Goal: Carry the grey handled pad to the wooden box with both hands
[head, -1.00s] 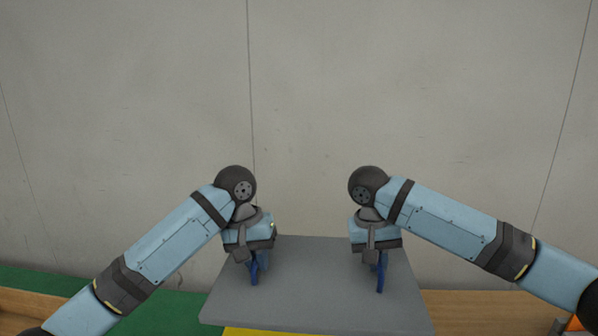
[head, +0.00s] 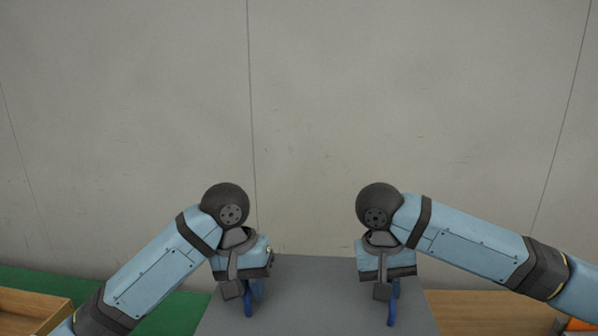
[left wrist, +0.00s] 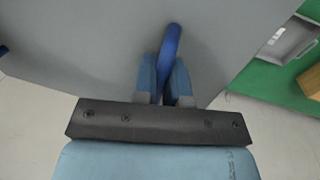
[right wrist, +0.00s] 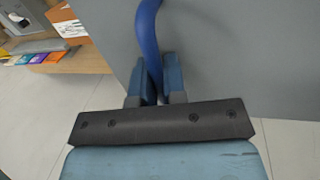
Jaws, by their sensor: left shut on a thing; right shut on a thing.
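The grey pad (head: 320,290) is a flat board with two blue handles. It lies between and below my two grippers in the head view, its front cut off by the bottom edge. My left gripper (head: 250,292) is shut on the left blue handle, which shows between the fingers in the left wrist view (left wrist: 170,50). My right gripper (head: 388,292) is shut on the right blue handle, seen in the right wrist view (right wrist: 148,40). The floor shows past the pad's edge in both wrist views, so the pad is off the floor.
A wooden box (head: 62,302) is at the lower left, partly cut off, by a green surface (head: 100,284). A wooden surface (head: 480,298) lies right of the pad. A plain grey wall (head: 310,110) stands behind. The right wrist view shows a shelf (right wrist: 85,60) with coloured items.

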